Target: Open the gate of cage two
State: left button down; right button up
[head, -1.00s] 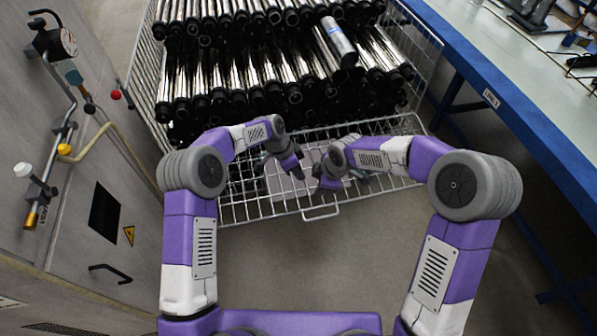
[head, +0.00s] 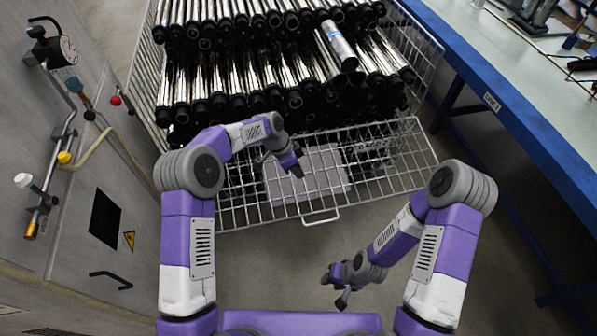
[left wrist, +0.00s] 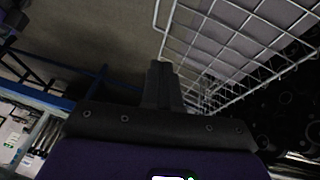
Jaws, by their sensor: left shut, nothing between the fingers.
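The wire cage (head: 150,75) stands ahead of me, stacked with rows of shiny tubes with black ends. Its front wire-mesh gate (head: 398,183) slopes out toward me, with a pale panel (head: 318,172) and a small wire handle (head: 321,217) at its near edge. My left gripper (head: 298,170) is over the gate's left half, shut and empty. In the left wrist view its fingers (left wrist: 163,85) are together beside white mesh (left wrist: 235,60); whether they touch it I cannot tell. My right gripper (head: 336,290) is in front of the gate, clear of it, with its fingers apart.
A blue-edged table (head: 490,90) runs along the right side. A grey cabinet (head: 70,190) with a gauge, pipes and knobs stands close on the left. The floor (head: 270,270) between me and the gate is clear.

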pick_arm(q)
jog(key=p+v, duration=0.2)
jog(key=v, duration=0.5)
jog(key=shift+s+r, duration=0.25)
jog(key=shift+r, duration=0.05)
jog(key=shift+a+f, duration=0.1)
jog(key=shift+a, duration=0.05)
jog(key=s+f+n, duration=0.5)
jog(key=s+f, duration=0.1)
jog(key=f, duration=0.4)
jog(key=s+a+f+n, duration=0.1)
jog(key=s+f+n, duration=0.2)
jog(key=s, duration=0.5)
jog(key=s+a+f+n+p, duration=0.1)
jog(key=s+a+f+n, duration=0.1)
jog(key=s+n, duration=0.3)
jog(key=s+a+f+n+t+p, duration=0.1)
jog(key=s+f+n, duration=0.3)
jog(key=s, duration=0.7)
jog(key=shift+a, duration=0.4)
